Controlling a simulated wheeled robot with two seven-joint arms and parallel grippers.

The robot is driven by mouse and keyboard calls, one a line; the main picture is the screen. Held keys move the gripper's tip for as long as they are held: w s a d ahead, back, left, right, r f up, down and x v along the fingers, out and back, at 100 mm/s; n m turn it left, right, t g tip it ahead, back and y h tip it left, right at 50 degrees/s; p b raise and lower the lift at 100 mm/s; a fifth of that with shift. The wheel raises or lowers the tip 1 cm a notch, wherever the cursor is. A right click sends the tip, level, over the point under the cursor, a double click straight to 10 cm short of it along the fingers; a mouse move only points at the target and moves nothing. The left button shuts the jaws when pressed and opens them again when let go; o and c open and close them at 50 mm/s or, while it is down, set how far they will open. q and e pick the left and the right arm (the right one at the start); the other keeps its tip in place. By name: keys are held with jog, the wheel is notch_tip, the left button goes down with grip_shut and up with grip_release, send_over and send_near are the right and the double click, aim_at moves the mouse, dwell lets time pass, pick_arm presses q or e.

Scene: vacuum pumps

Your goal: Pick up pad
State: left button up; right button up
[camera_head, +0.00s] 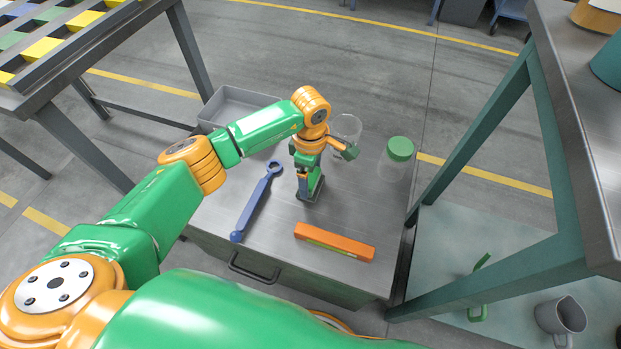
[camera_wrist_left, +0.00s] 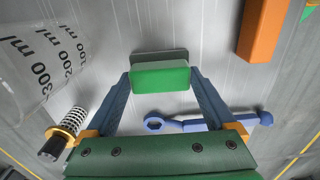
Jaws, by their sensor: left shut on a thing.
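The pad, a green block with a grey backing, shows in the left wrist view (camera_wrist_left: 160,76) between my blue fingertips. In the head view the pad (camera_head: 317,186) is at the lower end of my left arm, over the cart top. My left gripper (camera_head: 303,190) points down and is shut on the pad; it also shows in the left wrist view (camera_wrist_left: 160,85). I cannot tell whether the pad touches the cart top. My right gripper is not in view.
A clear beaker (camera_head: 345,127), a green-lidded jar (camera_head: 399,150) and a grey bin (camera_head: 240,103) stand farther back. A shelf table (camera_head: 590,150) is right.

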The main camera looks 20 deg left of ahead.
aim_at(311, 177)
pick_arm(q)
notch_tip(311, 177, up, 3)
jog(key=shift+r+p, duration=0.15)
jog(key=shift+p, duration=0.25)
jog(key=s+d+r+p, duration=0.1)
jog(key=s+r+p, duration=0.1)
jog(key=s+r, duration=0.7)
jog(key=s, duration=0.5)
jog(key=shift+d+r, duration=0.35)
jog(key=o, duration=0.6)
jog(key=c, duration=0.3)
jog(key=shift+c, duration=0.7)
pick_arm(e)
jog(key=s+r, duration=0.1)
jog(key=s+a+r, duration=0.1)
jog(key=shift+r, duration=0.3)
